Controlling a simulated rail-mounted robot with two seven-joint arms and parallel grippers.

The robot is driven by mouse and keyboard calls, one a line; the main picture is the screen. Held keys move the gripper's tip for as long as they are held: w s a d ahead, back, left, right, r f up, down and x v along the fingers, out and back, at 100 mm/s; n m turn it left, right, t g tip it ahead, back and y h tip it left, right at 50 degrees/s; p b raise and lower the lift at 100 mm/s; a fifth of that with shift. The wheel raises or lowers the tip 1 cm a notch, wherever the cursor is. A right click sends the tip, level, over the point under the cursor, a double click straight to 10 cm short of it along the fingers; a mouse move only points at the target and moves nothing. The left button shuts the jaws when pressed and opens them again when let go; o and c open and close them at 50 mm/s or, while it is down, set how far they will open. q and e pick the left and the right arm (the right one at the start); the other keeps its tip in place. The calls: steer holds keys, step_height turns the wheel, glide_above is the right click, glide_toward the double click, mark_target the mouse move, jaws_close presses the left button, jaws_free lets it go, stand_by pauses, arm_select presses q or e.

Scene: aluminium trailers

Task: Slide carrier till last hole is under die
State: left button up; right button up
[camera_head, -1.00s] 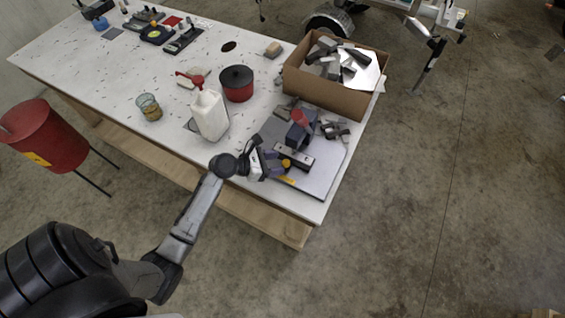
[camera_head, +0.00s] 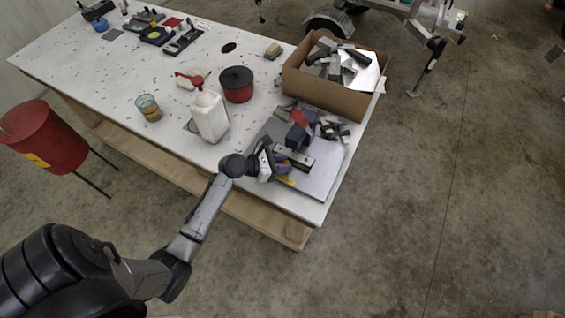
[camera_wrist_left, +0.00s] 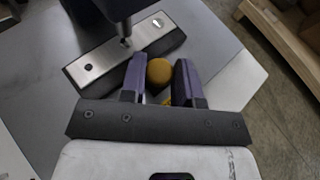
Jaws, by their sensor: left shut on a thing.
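The carrier is a silver metal bar on a dark base; it shows in the head view (camera_head: 305,162) and in the left wrist view (camera_wrist_left: 105,57). Small holes show near its left and right ends. The dark die tool (camera_wrist_left: 112,8) stands over its middle, with a thin tip at the bar; the exact hole there is hard to make out. My left gripper (camera_wrist_left: 161,74) has its purple fingers on both sides of a yellow-brown round knob (camera_wrist_left: 159,71) beside the bar, shut on it. In the head view the left gripper (camera_head: 280,160) covers the knob and part of the carrier. My right gripper is out of view.
A cardboard box (camera_head: 325,98) of metal parts stands behind the press (camera_head: 302,130). A white bottle (camera_head: 210,117), a red pot (camera_head: 237,84) and a glass (camera_head: 148,107) stand to the left. The grey plate (camera_head: 322,180) has bare room at its front right.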

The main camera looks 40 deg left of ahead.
arm_select(q)
jaws_close()
steer(key=shift+d+r+p, duration=0.15)
steer(key=shift+d+p, duration=0.25)
steer(key=shift+p, duration=0.1)
steer(key=d+p, duration=0.1)
steer(key=d, duration=0.1)
steer(key=w+d+p, duration=0.1)
steer(key=shift+d+p, duration=0.3)
steer(key=shift+d, duration=0.1)
steer(key=shift+w+d, duration=0.2)
steer(key=shift+d, duration=0.05)
steer(key=shift+a, duration=0.15)
steer(key=o, duration=0.6)
jaws_free()
steer(key=shift+s, duration=0.1)
